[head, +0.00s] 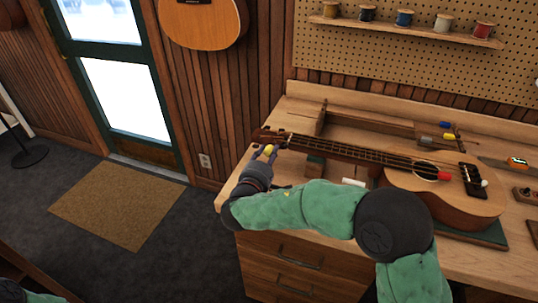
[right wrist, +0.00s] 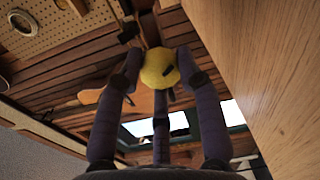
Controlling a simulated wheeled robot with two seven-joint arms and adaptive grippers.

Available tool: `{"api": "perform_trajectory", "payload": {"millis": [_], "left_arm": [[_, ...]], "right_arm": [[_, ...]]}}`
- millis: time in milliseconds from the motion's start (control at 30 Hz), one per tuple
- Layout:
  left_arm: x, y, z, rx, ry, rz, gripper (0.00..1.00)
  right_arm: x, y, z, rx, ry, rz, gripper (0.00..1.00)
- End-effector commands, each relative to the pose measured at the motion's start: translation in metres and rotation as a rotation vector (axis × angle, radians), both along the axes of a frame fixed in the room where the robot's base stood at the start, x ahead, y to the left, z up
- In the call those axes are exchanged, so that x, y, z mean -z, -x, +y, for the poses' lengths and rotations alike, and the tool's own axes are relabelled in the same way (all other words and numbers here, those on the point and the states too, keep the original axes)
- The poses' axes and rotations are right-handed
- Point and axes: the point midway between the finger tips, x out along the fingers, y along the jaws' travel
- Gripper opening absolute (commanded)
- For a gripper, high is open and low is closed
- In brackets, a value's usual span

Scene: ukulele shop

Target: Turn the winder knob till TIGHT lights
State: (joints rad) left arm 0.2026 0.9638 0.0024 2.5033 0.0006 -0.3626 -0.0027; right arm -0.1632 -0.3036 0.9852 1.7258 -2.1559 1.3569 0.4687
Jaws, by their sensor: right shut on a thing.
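The yellow winder knob (head: 268,150) is at the headstock end of the ukulele (head: 437,195), which lies on the bench with its neck pointing left. My right gripper (head: 265,154) reaches in from below and is shut on the knob. No lit TIGHT sign can be made out. My left gripper is out of view.
The wooden workbench (head: 345,98) has drawers below. A pegboard shelf (head: 400,27) holds several spools. A doormat (head: 118,205) lies on the floor at left, by the door.

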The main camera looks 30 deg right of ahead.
Motion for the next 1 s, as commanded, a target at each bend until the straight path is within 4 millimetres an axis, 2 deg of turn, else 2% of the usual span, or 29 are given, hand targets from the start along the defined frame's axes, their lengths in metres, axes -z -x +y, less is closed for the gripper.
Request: {"api": "perform_trajectory", "payload": {"millis": [67, 100, 133, 800, 1000], "left_arm": [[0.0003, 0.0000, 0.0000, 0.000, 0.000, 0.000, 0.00], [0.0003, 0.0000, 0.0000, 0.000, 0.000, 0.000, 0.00], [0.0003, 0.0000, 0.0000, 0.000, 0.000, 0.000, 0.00], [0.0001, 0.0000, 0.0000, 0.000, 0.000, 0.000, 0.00], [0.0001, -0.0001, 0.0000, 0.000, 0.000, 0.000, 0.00]], "right_arm": [[0.0077, -0.0004, 0.0040, -0.013, -0.002, 0.016, 0.04], [0.0076, -0.0004, 0.0041, -0.013, -0.002, 0.016, 0.42], [0.0076, -0.0004, 0.0042, -0.013, -0.002, 0.016, 0.46], [0.0010, -0.0006, 0.0016, -0.006, 0.000, 0.004, 0.46], [0.0000, 0.0073, 0.0115, -0.008, 0.000, 0.003, 0.46]]}}
